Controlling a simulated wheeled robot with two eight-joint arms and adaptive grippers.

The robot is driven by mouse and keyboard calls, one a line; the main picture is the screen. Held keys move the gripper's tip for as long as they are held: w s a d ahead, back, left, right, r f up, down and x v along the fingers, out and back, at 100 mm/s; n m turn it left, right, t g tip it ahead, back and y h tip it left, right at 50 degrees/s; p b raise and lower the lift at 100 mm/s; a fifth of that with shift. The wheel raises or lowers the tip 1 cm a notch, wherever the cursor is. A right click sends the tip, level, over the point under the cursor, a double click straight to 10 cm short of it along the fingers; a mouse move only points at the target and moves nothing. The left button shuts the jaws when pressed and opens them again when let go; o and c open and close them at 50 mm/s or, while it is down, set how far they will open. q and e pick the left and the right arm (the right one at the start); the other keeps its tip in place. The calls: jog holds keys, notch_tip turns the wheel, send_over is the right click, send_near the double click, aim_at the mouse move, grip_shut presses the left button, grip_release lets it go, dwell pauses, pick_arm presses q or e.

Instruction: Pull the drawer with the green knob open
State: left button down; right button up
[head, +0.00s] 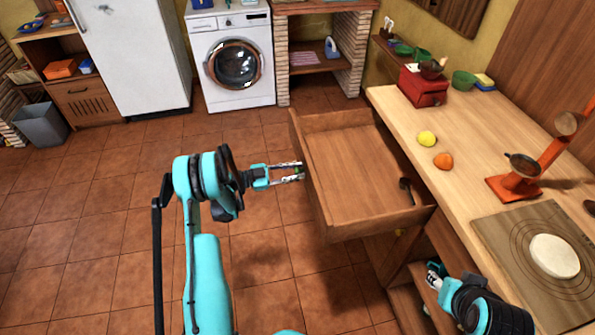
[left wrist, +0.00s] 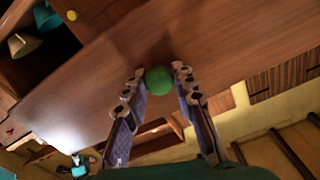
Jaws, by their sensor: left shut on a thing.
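The wooden drawer (head: 352,165) stands pulled well out from under the counter in the head view, with its inside in sight. A dark hammer-like tool (head: 406,191) lies in it near the right side. The green knob (left wrist: 159,80) sits on the drawer front, between my left fingertips in the left wrist view. In the head view only a bit of green shows there. My left gripper (head: 299,172) is shut on the green knob. My right gripper (head: 434,273) is at the lower right, below the counter edge and apart from the drawer; its fingers are too small to judge.
The wooden counter (head: 457,150) holds a red toolbox-like case (head: 423,86), a lemon (head: 427,139), an orange (head: 443,161) and an orange stand (head: 515,187). A yellow knob (head: 398,232) shows below the drawer. The tiled floor (head: 100,225) at left is free.

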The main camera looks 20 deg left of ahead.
pick_arm(q)
jog(key=c, duration=1.2)
grip_release()
jog(key=v, duration=1.2)
